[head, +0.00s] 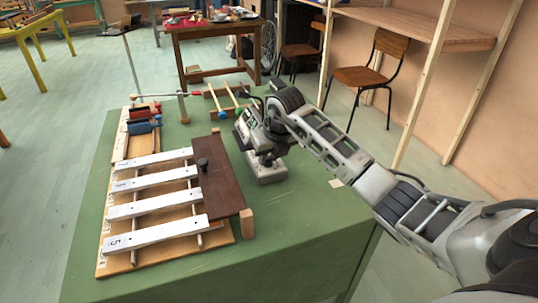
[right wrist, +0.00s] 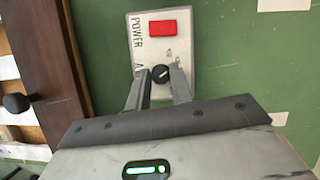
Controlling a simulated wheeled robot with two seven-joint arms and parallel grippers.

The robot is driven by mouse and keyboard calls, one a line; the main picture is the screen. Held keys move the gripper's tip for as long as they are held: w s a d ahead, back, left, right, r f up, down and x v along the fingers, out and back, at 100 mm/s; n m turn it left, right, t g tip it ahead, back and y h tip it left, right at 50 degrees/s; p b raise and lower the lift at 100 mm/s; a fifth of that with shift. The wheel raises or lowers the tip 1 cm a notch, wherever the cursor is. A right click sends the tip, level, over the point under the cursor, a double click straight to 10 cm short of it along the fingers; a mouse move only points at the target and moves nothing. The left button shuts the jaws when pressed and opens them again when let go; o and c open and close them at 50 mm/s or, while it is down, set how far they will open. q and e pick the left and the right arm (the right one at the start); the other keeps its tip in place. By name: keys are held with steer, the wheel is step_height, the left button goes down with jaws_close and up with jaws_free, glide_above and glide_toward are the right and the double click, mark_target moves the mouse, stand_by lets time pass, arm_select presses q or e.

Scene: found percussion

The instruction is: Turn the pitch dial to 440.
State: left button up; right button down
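The tuner box (head: 267,172), a small pale grey box, stands on the green table right of the brown board. In the right wrist view its face (right wrist: 136,58) shows a red switch (right wrist: 162,27), the word POWER and a round black dial (right wrist: 160,74) with a short light mark slanting up to the right. The numbers around the dial cannot be read. My right gripper (right wrist: 159,72) has a fingertip on each side of the dial; whether they touch it I cannot tell. In the head view my right gripper (head: 262,153) is over the box, partly hiding it. My left gripper is out of view.
Numbered white bars (head: 155,204) lie on a wooden frame to the left, beside a brown board (head: 219,178) with a black knob (head: 202,163). The green table's right front (head: 290,235) is clear.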

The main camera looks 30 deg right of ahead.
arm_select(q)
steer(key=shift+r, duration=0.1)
arm_select(e)
steer(key=shift+m, duration=0.3)
steer(key=shift+m+h+p, duration=0.3)
steer(key=shift+m, duration=0.2)
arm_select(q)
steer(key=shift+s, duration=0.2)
arm_select(e)
steer(key=shift+w+a+m+g+h, duration=0.15)
steer(key=shift+m+h, duration=0.25)
steer(key=shift+m, duration=0.65)
steer(key=shift+s+d+m+g+h, duration=0.1)
steer(key=shift+m+g+h, duration=0.25)
steer(key=shift+m, duration=0.7)
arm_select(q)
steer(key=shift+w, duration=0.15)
arm_select(e)
steer(key=c, duration=1.2)
jaws_free()
steer(key=shift+c, duration=0.2)
steer(key=shift+a+r, duration=0.1)
